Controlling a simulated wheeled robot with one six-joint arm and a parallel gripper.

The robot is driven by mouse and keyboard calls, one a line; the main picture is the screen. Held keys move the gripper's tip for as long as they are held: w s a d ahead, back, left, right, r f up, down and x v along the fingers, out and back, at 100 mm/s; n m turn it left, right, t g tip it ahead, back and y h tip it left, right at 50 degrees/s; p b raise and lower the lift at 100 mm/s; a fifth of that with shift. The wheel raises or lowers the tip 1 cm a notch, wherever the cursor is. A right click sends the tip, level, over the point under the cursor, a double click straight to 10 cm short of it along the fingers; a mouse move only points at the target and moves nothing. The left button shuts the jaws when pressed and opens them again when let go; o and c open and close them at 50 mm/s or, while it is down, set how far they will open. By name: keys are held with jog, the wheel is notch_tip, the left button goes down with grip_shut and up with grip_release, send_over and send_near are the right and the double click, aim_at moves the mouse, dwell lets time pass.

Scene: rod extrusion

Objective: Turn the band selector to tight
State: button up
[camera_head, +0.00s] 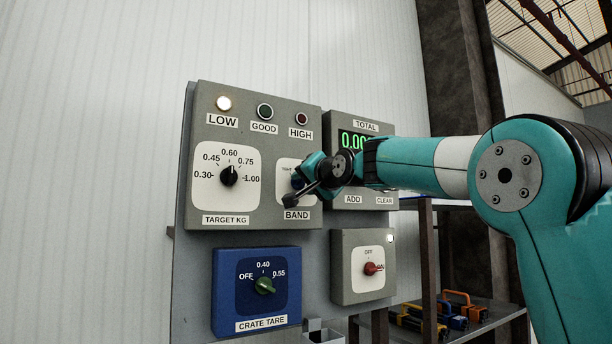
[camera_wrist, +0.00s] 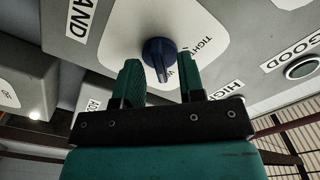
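The band selector is a blue knob (camera_wrist: 158,56) on a white dial plate (camera_wrist: 118,38) marked TIGHT, with a second label partly hidden. In the wrist view the knob's ridge runs down the picture, toward my gripper's body. I cannot tell surely which mark it points to. My gripper (camera_wrist: 161,72) is open, one finger to each side of the knob in that view, with gaps visible. Contact is not visible. In the head view my gripper (camera_head: 305,188) is in front of the band dial, above the BAND label (camera_head: 297,215), and hides most of the knob.
The target kg dial (camera_head: 229,176) is left of the band dial. The LOW lamp (camera_head: 224,103) is lit. The crate tare knob (camera_head: 265,285) and a red switch (camera_head: 372,268) are below. The TOTAL display (camera_head: 352,140) is right, partly behind my arm.

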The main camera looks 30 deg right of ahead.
jog(key=shift+c, duration=0.4)
grip_shut()
jog(key=shift+f+n, duration=0.1)
jog(key=shift+n, duration=0.2)
jog(key=shift+n+b, duration=3.35)
jog(key=shift+n, duration=5.25)
